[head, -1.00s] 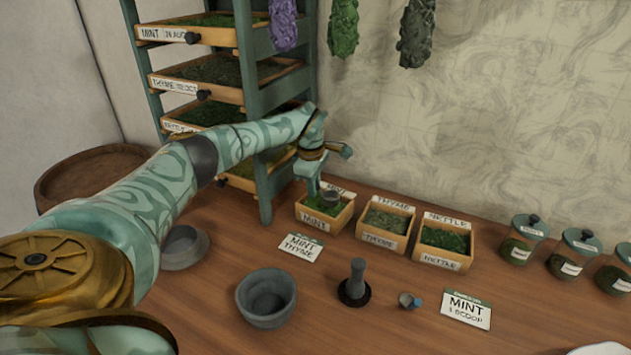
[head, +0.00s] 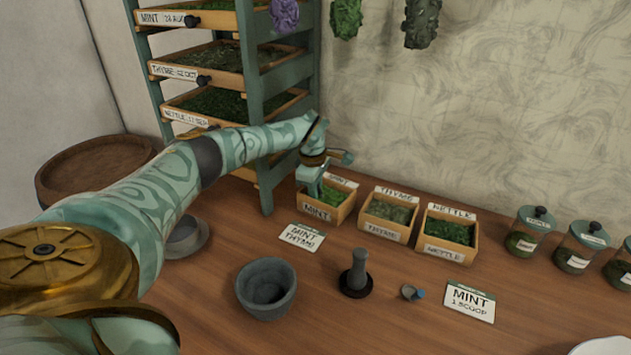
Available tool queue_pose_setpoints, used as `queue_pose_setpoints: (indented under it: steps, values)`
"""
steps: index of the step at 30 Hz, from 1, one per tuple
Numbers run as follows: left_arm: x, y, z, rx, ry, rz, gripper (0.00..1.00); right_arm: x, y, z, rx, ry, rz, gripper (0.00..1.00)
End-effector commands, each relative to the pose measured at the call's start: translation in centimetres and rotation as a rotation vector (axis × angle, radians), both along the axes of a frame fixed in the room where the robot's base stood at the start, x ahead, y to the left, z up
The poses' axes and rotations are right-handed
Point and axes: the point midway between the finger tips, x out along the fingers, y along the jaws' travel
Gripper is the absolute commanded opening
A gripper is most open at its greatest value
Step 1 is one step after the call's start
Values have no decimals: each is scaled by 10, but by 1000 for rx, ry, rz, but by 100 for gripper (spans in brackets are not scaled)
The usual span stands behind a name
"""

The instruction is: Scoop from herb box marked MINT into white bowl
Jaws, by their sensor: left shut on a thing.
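The herb box marked MINT (head: 318,213) is a small wooden box of green herb at the back of the table, left of two similar boxes. My left gripper (head: 316,188) reaches down into its left part, shut on a small scoop. The scoop itself is hidden behind the gripper and in the box. A white rounded rim (head: 600,347), likely the white bowl, shows at the bottom right corner, mostly cut off. My right gripper is not in view.
THYME (head: 388,220) and NETTLE (head: 447,238) boxes stand right of MINT. Lidded jars (head: 528,235) stand at right, a drawer rack (head: 255,100) at left.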

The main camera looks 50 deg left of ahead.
Motion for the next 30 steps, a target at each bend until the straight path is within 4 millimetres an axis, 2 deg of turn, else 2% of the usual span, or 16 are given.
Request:
queue_pose_setpoints:
  steps: [17, 30]
  values:
    - [0, 1, 0, 0, -1, 0, 0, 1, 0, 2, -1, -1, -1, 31]
    - [-5, 23, 0, 0, -1, 1, 0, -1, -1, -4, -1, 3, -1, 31]
